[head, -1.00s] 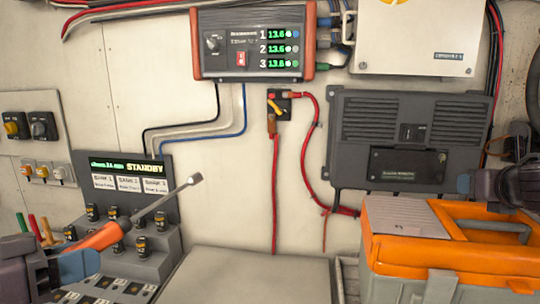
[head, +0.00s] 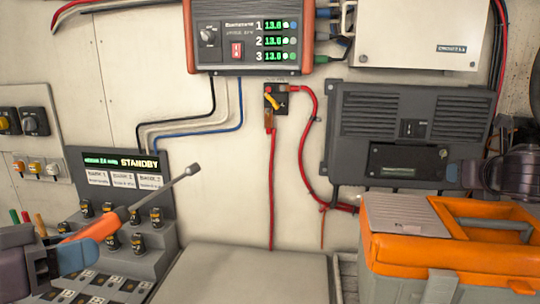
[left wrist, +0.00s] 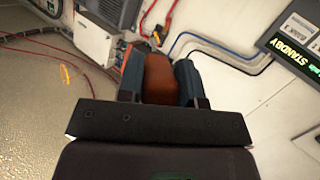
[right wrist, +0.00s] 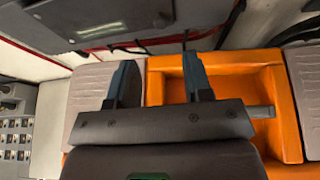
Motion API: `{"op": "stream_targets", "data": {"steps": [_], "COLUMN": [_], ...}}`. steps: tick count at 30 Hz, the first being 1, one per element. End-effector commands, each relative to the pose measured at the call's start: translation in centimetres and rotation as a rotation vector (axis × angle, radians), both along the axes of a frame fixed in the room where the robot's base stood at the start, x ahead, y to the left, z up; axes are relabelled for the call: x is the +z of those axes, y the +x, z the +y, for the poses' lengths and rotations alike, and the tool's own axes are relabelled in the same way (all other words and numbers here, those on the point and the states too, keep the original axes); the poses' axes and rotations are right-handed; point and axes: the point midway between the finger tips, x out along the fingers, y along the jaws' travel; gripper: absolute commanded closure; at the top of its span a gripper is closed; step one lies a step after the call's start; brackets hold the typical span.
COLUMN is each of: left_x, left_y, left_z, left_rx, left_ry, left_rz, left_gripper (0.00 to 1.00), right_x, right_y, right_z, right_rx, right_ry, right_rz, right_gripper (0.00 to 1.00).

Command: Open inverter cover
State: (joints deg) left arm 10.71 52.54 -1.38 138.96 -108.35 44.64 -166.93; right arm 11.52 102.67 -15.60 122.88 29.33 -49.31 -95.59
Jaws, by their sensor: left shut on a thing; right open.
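The inverter (head: 408,135) is a dark grey finned box on the wall at the right. Its small black cover (head: 400,163) sits on the lower front, closed, with a round fastener (head: 443,153) near its right end; the cover also shows in the right wrist view (right wrist: 85,15). My left gripper (head: 70,257) is shut on the orange handle of a long-shafted driver tool (head: 97,230), its tip up and right, well left of the inverter. The handle shows in the left wrist view (left wrist: 158,78). My right gripper (right wrist: 160,85) is open and empty, just right of the cover.
An orange and grey toolbox (head: 455,285) stands below the inverter and under my right gripper. A grey switch console (head: 125,190) is at the left. Red cables (head: 312,150) run left of the inverter. A bare grey top (head: 250,272) lies between.

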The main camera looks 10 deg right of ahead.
Motion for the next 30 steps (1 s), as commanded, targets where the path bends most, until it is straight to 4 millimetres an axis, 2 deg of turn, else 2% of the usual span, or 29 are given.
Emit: {"op": "stream_targets", "data": {"steps": [21, 30], "left_x": [1.3, 1.4], "left_y": [0.1, 0.1], "left_z": [0.0, 0.0], "left_rx": [0.0, 0.0], "left_ry": [0.0, 0.0], "left_rz": [0.004, 0.004], "left_gripper": [0.96, 0.96], "right_x": [-2.8, -3.4], "right_y": [6.7, 7.9], "right_z": [-2.2, -2.5], "right_rx": [-0.002, 0.0], "right_ry": [0.003, 0.0], "right_rz": [-0.002, 0.0], "right_gripper": [0.54, 0.54]}}
